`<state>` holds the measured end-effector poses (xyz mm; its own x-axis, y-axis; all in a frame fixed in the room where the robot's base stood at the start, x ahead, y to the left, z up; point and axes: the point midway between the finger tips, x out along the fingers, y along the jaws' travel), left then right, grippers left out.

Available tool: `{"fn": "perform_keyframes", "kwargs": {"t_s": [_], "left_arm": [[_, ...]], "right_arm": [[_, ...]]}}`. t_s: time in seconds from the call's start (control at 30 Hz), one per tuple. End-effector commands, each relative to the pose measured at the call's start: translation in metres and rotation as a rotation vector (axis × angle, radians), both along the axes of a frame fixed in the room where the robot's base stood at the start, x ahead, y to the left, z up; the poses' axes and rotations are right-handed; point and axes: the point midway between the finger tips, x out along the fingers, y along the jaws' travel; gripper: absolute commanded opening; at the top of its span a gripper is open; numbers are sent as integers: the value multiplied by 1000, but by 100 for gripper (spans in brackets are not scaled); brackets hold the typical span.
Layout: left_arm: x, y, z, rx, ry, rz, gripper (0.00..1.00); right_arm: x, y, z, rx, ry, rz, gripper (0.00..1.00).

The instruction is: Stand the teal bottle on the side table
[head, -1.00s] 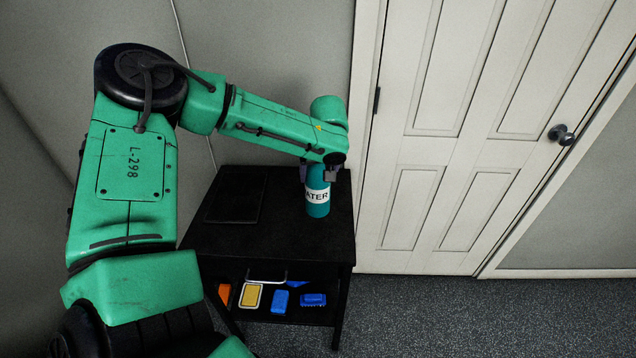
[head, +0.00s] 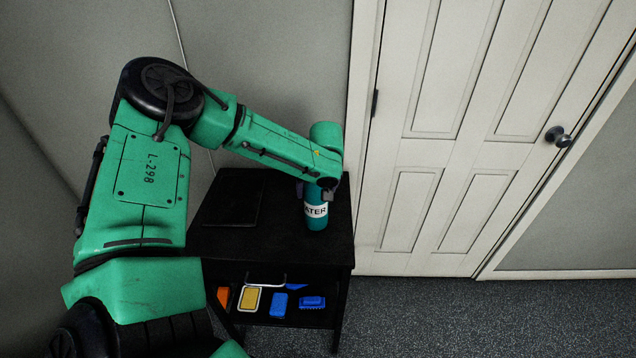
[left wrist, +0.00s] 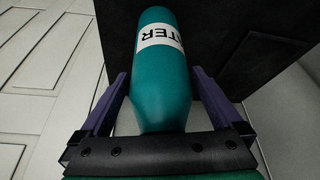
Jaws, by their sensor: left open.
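The teal bottle (head: 317,222), with a white label ending in "TER", looks upright on the black side table (head: 275,233), near the right side of its top. Whether its base fully rests on the tabletop is hard to tell in the dark. My left gripper (head: 318,194) is at the bottle's upper part, reaching in from above and the left. In the left wrist view the bottle (left wrist: 162,90) lies between the two purple fingers of my left gripper (left wrist: 160,88), with a gap on each side. The left gripper is open. My right gripper is out of view.
A dark flat tray-like item (head: 233,203) lies on the tabletop's left. The lower shelf holds a yellow item (head: 250,299), blue items (head: 279,304) and an orange one (head: 223,296). A white door (head: 450,130) stands to the right. The tabletop's front is clear.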

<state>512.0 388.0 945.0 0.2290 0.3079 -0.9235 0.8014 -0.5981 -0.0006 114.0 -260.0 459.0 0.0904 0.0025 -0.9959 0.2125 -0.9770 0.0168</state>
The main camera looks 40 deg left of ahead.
Motion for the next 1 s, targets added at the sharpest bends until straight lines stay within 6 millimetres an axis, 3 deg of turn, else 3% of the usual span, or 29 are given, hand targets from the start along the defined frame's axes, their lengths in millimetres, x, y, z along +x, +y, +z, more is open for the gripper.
{"fn": "perform_keyframes", "kwargs": {"t_s": [0.17, 0.5, 0.6, 1.0], "left_arm": [[-4, -7, 23, -1, -5, 0, 100], [-22, -31, 94, 0, -5, -2, 100], [-26, -36, 107, 0, -2, -1, 100], [-27, -37, 113, 1, -1, 0, 100]], "right_arm": [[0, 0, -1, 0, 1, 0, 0], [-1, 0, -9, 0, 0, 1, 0], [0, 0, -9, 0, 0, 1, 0], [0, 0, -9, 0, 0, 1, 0]]}}
